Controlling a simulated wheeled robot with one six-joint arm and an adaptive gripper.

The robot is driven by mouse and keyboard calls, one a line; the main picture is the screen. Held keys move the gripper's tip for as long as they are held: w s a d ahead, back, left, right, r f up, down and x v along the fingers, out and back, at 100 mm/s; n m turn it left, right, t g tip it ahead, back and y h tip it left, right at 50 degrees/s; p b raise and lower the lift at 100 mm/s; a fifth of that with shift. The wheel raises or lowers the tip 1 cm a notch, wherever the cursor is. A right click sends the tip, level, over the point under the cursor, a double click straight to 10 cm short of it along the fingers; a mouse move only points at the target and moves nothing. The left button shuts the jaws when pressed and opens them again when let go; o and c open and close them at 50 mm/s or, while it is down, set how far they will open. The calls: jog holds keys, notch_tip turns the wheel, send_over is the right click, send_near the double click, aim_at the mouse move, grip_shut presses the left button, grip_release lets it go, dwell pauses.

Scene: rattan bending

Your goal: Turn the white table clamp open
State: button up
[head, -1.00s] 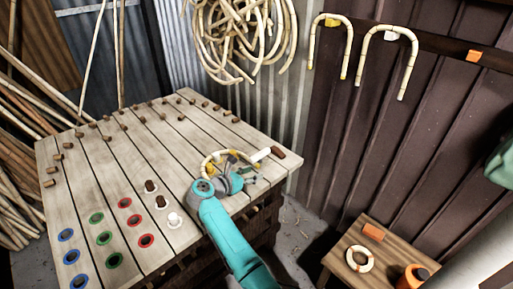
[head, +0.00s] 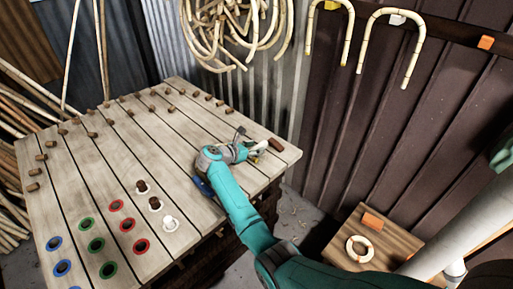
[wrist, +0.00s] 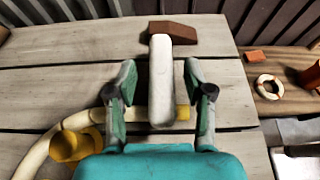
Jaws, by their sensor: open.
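The white table clamp has a white bar-shaped handle (wrist: 161,95) and a brown block (wrist: 172,32) at the table's edge. In the head view its brown block (head: 276,145) shows at the table's right corner, with the white handle (head: 259,147) partly showing beside my gripper (head: 242,146). In the wrist view my gripper (wrist: 160,69) is open, with one finger on each side of the white handle and a visible gap on both sides.
The plank table (head: 110,165) carries several brown pegs and coloured ring holes. Finished canes (head: 400,40) hang on the wall.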

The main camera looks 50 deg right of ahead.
jog(key=shift+x, duration=0.95)
jog(key=shift+a, duration=0.1)
grip_shut()
jog(key=shift+n+t, duration=0.4)
jog(key=n+t+y, duration=0.1)
jog(key=n+t, duration=0.3)
jog(key=t, duration=0.1)
jog(key=shift+s+n, duration=0.1)
jog(key=shift+n, duration=0.2)
jog(key=shift+r+n+t+y, duration=0.1)
jog(key=shift+n+t+y, duration=1.2)
jog(key=shift+n+t, duration=0.55)
